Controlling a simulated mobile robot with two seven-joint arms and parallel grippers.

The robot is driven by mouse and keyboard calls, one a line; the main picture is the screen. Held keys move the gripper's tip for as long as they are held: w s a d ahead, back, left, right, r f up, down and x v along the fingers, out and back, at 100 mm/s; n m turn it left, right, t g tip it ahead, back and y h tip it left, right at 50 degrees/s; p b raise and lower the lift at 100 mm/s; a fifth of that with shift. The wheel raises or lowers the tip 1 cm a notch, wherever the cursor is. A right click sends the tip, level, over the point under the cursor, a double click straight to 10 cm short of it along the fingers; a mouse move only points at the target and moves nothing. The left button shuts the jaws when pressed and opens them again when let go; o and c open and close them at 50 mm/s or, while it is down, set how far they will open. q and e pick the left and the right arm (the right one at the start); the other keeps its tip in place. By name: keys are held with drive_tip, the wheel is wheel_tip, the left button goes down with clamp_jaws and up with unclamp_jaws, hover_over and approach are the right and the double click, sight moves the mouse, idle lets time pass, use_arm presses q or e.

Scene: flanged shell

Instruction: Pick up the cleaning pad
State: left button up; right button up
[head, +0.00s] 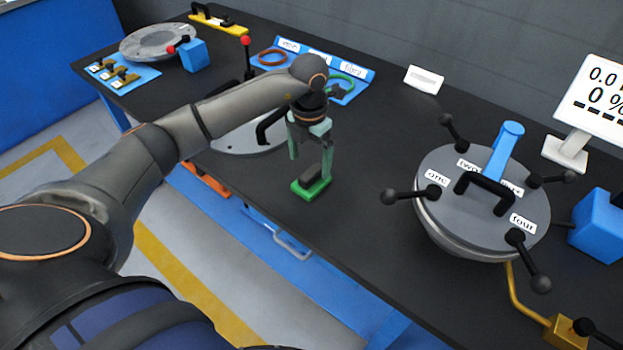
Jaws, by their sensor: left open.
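The cleaning pad (313,188), a green block with a dark grip on top, lies on the black table near its front edge. My left gripper (310,163) points down just above it with its two pale green fingers apart. The right finger comes down beside the pad's dark grip; the left finger ends a little above and to the left. I cannot tell whether either finger touches the pad. My right gripper is not in view.
A round grey shell (470,220) with black ball-ended levers and a blue handle stands to the right. A grey flange plate (235,140) lies behind my left arm. A blue tray (355,72) with rings is behind. The table between pad and shell is clear.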

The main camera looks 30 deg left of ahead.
sight(313, 171)
use_arm(q)
drive_tip(key=f, duration=0.4)
drive_tip(key=shift+d+f, duration=0.25)
drive_tip(key=shift+d, duration=0.1)
drive_tip(key=shift+w+f, duration=0.1)
drive_tip(key=shift+f, duration=0.35)
drive_tip(key=c, duration=1.4)
drive_tip(key=shift+r, duration=0.2)
drive_tip(key=shift+r, duration=0.6)
drive_tip(key=s+d+r, duration=0.7)
drive_tip(key=d+r, duration=0.4)
drive_tip(key=shift+s+d+r+b, duration=0.25)
drive_tip(key=shift+s+d+b, duration=0.05)
drive_tip(key=shift+d, duration=0.1)
